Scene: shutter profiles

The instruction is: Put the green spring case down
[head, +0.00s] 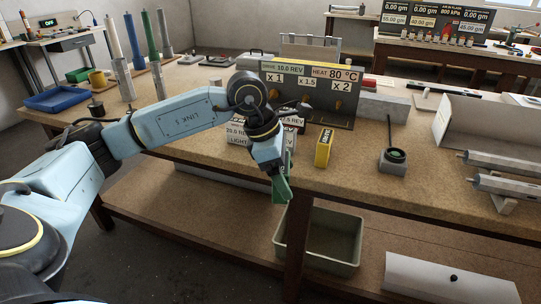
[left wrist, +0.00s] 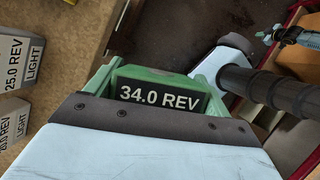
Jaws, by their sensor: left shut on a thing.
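My left gripper (head: 279,181) is shut on the green spring case (head: 284,190), which hangs low at the front edge of the bench. In the left wrist view the case (left wrist: 157,75) carries a black label reading 34.0 REV and sits between the jaws. Bench top shows to its left there and darker floor beyond, so it appears to be at or just past the edge. I cannot tell whether it touches the bench.
Pale cases marked LIGHT (left wrist: 14,70) stand on the bench (head: 365,190) beside the gripper. A yellow case (head: 324,148) stands to the right, before a grey board (head: 335,109). A black-topped device (head: 393,160) is farther right. A grey-green bin (head: 347,262) is below. Bare bench lies right of the yellow case.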

